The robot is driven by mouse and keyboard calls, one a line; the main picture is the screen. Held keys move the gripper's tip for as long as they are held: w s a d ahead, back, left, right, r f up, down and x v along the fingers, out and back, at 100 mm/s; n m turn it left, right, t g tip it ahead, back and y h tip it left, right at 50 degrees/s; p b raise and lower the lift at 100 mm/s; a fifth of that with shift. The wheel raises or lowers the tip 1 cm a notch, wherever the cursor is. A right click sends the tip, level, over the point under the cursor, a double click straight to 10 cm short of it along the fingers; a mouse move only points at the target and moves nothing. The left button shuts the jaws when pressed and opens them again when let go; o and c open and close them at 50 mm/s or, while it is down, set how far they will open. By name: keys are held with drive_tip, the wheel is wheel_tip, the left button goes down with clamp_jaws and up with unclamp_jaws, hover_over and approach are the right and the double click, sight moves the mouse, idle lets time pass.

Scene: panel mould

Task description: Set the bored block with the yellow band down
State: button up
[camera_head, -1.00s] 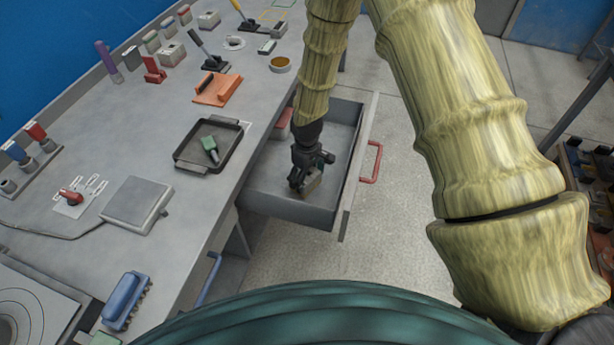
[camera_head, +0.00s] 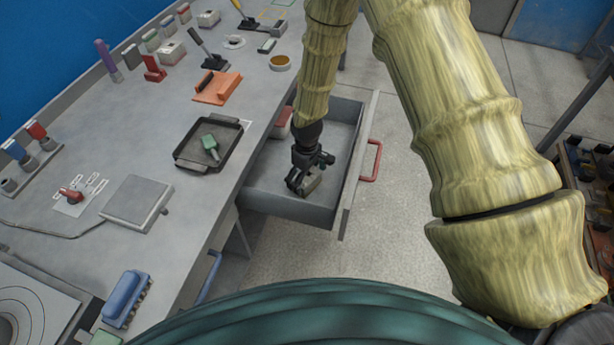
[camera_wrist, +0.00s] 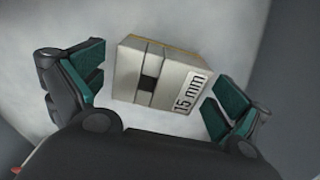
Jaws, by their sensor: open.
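The bored block (camera_wrist: 158,76) is a pale grey block with a dark square hole and a "15 mm" label, and a thin yellowish edge shows along its far side in the wrist view. It lies on the floor of the open drawer (camera_head: 270,203). My gripper (camera_wrist: 165,88) is open around it, with a green-padded finger on each side and a gap between each pad and the block. In the head view my gripper (camera_head: 308,185) is low inside the drawer, and the block (camera_head: 312,183) shows partly beside the fingers.
The drawer has a red handle (camera_head: 371,160) at its right, and a red item (camera_head: 284,122) lies at its far left corner. The workbench at left holds a dark tray (camera_head: 181,155) with a green piece, an orange stand (camera_head: 217,88) and a grey box (camera_head: 135,203).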

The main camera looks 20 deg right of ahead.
wheel_tip(320, 180, up, 12)
drive_tip(key=b, duration=0.2)
drive_tip(key=shift+r, duration=0.15)
idle(0.5)
